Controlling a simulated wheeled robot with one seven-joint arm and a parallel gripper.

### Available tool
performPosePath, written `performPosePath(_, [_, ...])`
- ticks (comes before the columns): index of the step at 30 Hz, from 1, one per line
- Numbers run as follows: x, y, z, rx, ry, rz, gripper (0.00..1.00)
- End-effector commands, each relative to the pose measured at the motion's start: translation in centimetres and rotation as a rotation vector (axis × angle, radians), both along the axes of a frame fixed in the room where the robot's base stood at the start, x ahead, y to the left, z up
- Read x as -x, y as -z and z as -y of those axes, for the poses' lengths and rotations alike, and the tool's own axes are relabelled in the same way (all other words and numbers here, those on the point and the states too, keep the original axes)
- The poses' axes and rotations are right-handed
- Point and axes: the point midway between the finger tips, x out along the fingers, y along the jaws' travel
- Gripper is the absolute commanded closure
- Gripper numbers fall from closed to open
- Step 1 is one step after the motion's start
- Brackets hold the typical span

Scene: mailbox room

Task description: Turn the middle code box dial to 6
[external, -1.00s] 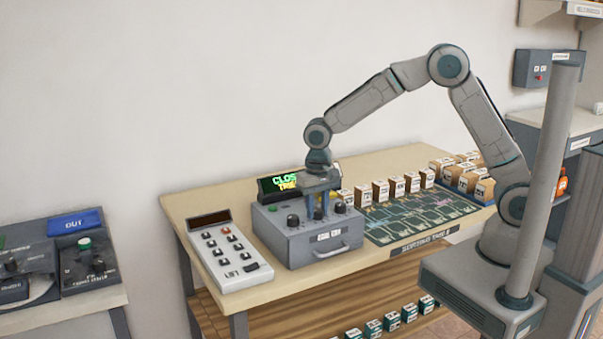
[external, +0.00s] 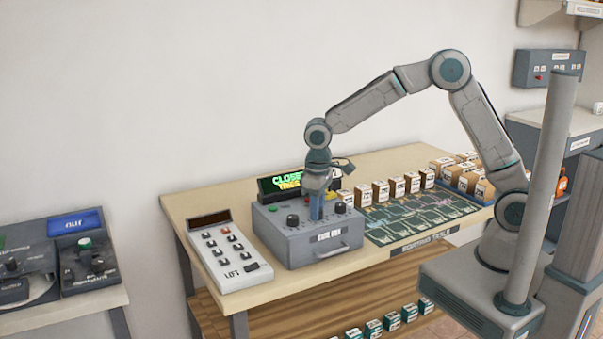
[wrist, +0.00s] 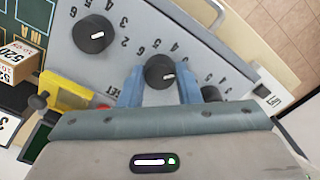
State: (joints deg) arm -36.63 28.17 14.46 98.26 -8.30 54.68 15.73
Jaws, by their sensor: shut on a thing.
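The code box (external: 292,244) is a grey box with a front handle, standing on the table. In the wrist view its middle dial (wrist: 160,72) is a black knob with a white pointer line, with numbers printed around it. My gripper (wrist: 161,84) has its two blue fingers on either side of the middle dial, shut on it. The external view shows my gripper (external: 317,212) pointing down onto the box top. One outer dial (wrist: 93,34) is clear of the fingers. The other outer dial (wrist: 211,93) is partly hidden by a finger.
A display (external: 287,185) with green and yellow text stands behind the box. A keypad (external: 230,257) is to its left. A sorting board (external: 420,215) and several small boxes (external: 397,187) are to its right.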

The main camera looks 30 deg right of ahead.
Motion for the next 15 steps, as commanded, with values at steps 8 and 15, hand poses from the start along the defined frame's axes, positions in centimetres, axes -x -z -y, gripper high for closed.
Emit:
performPosePath(8, [-0.07,-0.11,-0.09,-0.004,-0.263,0.002,0.93])
performPosePath(15, [-0.10,-0.15,-0.08,-0.004,-0.489,0.003,0.93])
